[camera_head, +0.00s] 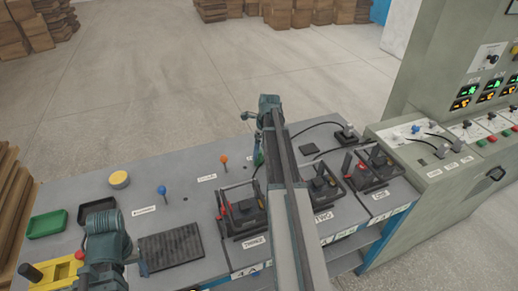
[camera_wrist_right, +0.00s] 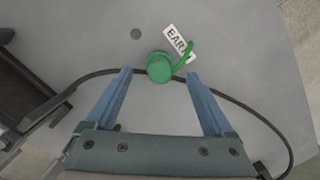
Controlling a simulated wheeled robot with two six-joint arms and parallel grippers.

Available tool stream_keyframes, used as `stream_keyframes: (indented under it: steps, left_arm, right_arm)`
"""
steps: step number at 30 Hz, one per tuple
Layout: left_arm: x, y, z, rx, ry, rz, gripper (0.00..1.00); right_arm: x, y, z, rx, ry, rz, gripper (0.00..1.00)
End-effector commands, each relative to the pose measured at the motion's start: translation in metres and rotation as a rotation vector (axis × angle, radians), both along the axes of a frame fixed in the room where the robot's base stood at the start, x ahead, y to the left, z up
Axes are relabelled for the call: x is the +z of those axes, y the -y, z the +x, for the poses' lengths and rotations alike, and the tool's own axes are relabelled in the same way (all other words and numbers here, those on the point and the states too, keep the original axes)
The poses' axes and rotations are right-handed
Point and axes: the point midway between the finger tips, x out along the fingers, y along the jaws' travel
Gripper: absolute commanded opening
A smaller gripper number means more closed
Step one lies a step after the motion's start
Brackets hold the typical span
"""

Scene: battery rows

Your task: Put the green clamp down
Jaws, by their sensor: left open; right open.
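My right gripper (camera_wrist_right: 162,85) is open, with a blue finger on each side of the clamp and a visible gap to both. A black cable passes by the clamp. In the head view the green clamp (camera_head: 258,157) shows only partly beside my right gripper (camera_head: 256,146); my right arm hides part of that area. My left gripper (camera_head: 142,266) is open at the lower left, close to a dark ribbed mat.
Battery stations (camera_head: 241,212) with red and black parts stand along the bench front. A blue knob (camera_head: 162,190), an orange knob (camera_head: 224,159), a yellow round button (camera_head: 119,179) and a green tray (camera_head: 48,223) are further left. A control cabinet (camera_head: 445,190) borders the right.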

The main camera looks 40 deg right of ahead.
Motion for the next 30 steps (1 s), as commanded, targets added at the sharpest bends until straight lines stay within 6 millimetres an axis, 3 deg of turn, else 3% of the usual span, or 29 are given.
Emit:
stream_keyframes:
  steps: [1, 12, 27, 30]
  left_arm:
    - [0.017, 0.0, 0.0, 0.0, 0.0, 0.0, 0.68]
    - [0.068, 0.0, 0.0, 0.0, 0.0, 0.0, 0.68]
    - [0.074, 0.0, 0.0, 0.0, 0.0, 0.0, 0.68]
    - [0.074, 0.0, 0.0, 0.0, 0.0, 0.0, 0.68]
  right_arm:
    - [0.017, 0.001, -0.001, 0.0, 0.0, 0.0, 0.87]
    - [0.068, 0.004, -0.008, 0.0, 0.0, 0.0, 0.87]
    - [0.074, 0.004, -0.01, 0.004, 0.0, -0.001, 0.87]
    - [0.074, -0.015, -0.009, 0.084, -0.003, -0.01, 0.87]
